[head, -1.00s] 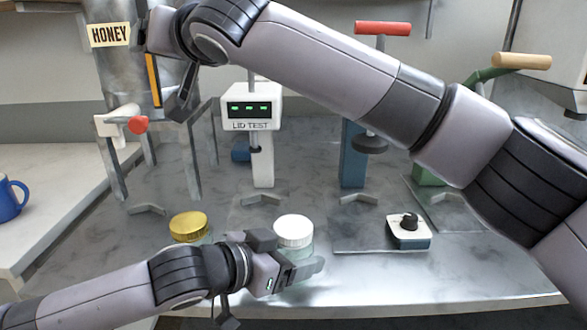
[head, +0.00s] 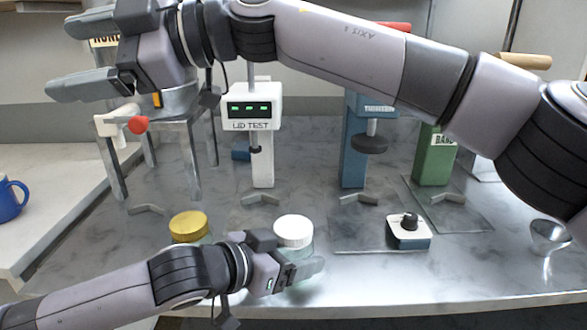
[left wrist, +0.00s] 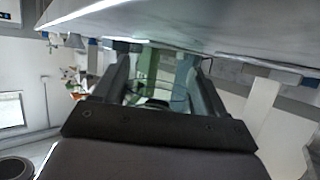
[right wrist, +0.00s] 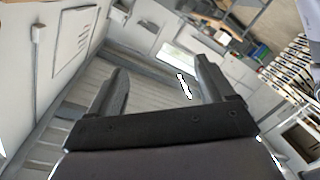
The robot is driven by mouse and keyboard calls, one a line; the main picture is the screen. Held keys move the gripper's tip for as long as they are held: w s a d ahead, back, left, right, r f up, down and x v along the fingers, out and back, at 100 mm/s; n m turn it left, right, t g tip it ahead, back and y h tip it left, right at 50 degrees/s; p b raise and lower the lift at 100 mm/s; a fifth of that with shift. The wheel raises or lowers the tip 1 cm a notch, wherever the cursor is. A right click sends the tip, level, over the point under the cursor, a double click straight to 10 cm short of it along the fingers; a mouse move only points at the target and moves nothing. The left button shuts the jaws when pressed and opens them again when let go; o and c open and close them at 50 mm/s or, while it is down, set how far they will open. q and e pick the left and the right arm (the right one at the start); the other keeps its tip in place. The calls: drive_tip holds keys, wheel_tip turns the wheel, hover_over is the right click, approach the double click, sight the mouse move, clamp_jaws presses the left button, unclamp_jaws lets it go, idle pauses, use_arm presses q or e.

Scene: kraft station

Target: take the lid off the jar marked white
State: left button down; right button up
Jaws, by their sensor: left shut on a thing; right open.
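A glass jar (head: 305,254) with a ribbed white lid (head: 293,230) stands upright near the front of the metal bench. My left gripper (head: 302,271) is shut around the jar's body, below the lid. The lid sits on the jar. No written mark on the jar is readable. In the left wrist view, the left fingers (left wrist: 158,58) flank see-through glass. My right gripper (head: 62,58) is open and empty at the upper left, high above the bench and far from the jar. Its spread fingers also show in the right wrist view (right wrist: 162,68).
A gold-lidded jar (head: 189,226) stands just left of the white-lidded one. Behind are a LID TEST stand (head: 252,108), a blue press (head: 354,160) and a green stand (head: 434,158). A dial box (head: 408,238) and a metal cup (head: 549,236) stand to the right.

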drive_tip(key=d+f+n+h, duration=0.2)
drive_tip(key=d+f+h, duration=0.25)
drive_tip(key=f, duration=0.35)
drive_tip(key=m+t+h, duration=0.1)
drive_tip(key=m+h, duration=0.1)
drive_tip(key=h, duration=1)
hover_over(294, 227)
drive_tip(key=f, duration=0.8)
drive_tip(key=shift+a, duration=0.3)
drive_tip(key=shift+d+f, duration=0.2)
drive_tip(key=shift+d, duration=0.05)
wheel_tip(294, 227, down, 8)
drive_tip(key=shift+r, duration=0.15)
drive_tip(key=c, duration=1.1)
drive_tip(key=shift+o, duration=0.2)
drive_tip(key=n, duration=0.6)
drive_tip(key=shift+n, duration=0.4)
